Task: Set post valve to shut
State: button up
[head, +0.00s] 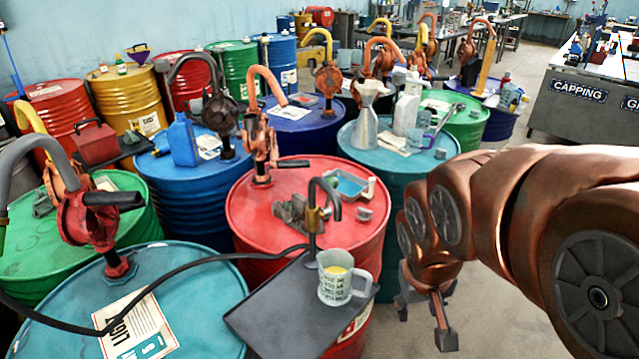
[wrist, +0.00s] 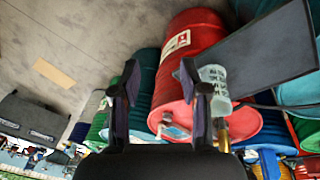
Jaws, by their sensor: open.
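The post valve (head: 313,218) is a grey curved spout on an upright post with a brass body, standing at the back edge of a dark tray (head: 270,318). Its handle position is too small to tell. A clear measuring jug (head: 335,285) with yellow liquid in it stands on the tray beside the post, below the spout. My gripper (head: 424,312) is open and empty, right of the jug and apart from the valve. In the wrist view my gripper (wrist: 158,88) shows both fingers spread; the jug (wrist: 212,80) and the brass valve body (wrist: 222,136) appear behind and beside the right finger.
A red drum (head: 300,190) with a hand pump (head: 262,150) and a blue tray (head: 345,184) stands behind the post. A black hose (head: 190,268) runs to the post from the left. Teal drums crowd both sides. Open floor (head: 480,320) lies at right.

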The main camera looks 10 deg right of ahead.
aim_at(332, 183)
jog(key=w+d+r+t+h+b, duration=0.15)
jog(key=w+d+r+t, duration=0.3)
jog(key=w, duration=0.45)
jog(key=w+d+r+n+t+h+b, duration=0.1)
jog(key=w+d+r+t+b, duration=0.3)
jog(key=w, duration=0.6)
jog(key=w+d+r+t+h, duration=0.1)
jog(key=w+d+r+t, duration=0.15)
jog(key=w+d, duration=0.45)
jog(key=w+a+n+t+y+b, duration=0.4)
jog(key=w+a+n+y, duration=0.1)
jog(key=w+a+y, duration=0.3)
jog(key=s+a+f+n+g+y+b, duration=0.4)
jog(key=s+a+f+n+g+y, duration=0.25)
jog(key=y, duration=0.55)
jog(key=shift+m+t+h, duration=0.25)
jog(key=shift+m+t, duration=0.2)
jog(key=shift+m, duration=0.1)
jog(key=shift+s+f+p+x, duration=0.15)
jog(key=shift+p+x, duration=0.2)
jog(key=shift+x, duration=2)
jog(key=shift+s+f+p+x, duration=0.1)
jog(key=shift+f+p+x, duration=0.2)
jog(key=shift+x, duration=2.05)
jog(key=shift+a+r, duration=0.1)
jog(key=shift+a, duration=0.1)
